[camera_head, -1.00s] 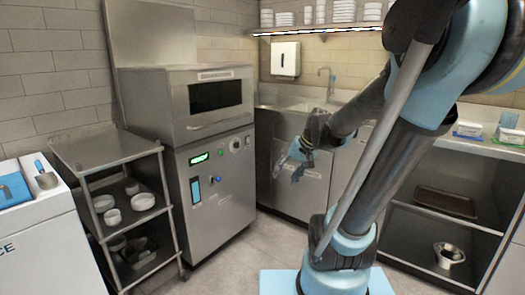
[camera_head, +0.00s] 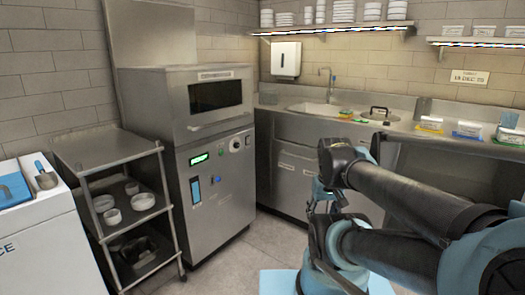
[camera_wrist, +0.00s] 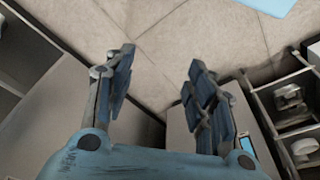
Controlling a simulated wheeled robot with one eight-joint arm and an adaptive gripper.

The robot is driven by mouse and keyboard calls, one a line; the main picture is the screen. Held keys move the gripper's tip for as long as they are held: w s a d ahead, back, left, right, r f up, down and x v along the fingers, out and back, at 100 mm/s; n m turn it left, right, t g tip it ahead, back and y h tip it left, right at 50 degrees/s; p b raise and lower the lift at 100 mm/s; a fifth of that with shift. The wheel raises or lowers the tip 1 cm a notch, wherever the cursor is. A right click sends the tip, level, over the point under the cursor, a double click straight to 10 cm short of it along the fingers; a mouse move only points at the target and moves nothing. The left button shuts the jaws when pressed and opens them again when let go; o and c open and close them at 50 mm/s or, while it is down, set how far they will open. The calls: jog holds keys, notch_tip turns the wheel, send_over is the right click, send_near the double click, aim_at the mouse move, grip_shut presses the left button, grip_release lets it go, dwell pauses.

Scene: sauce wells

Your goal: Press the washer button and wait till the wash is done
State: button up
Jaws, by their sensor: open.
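The washer is a steel cabinet (camera_head: 212,215) with a closed hood and dark window (camera_head: 215,95) above. Its front panel has a lit green display (camera_head: 200,159), a green button (camera_head: 221,152), a round dial (camera_head: 236,144), a glowing blue button (camera_head: 218,180) and an upright blue strip (camera_head: 195,190). My gripper (camera_wrist: 160,72) is open and empty in the wrist view, fingers spread over the floor. Part of a steel cabinet and a blue strip (camera_wrist: 247,149) show beside the right finger. In the head view my gripper is mostly hidden by my arm, right of the washer and apart from it.
A steel shelf cart (camera_head: 110,150) with white bowls stands left of the washer. A white chest (camera_head: 40,235) is at the far left. A sink counter (camera_head: 300,125) with a pot lid (camera_head: 380,115) runs behind my arm. Tiled floor (camera_head: 245,262) is open before the washer.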

jog(key=c, duration=1.1)
jog(key=shift+w+f, duration=0.2)
jog(key=shift+w, duration=0.3)
grip_shut()
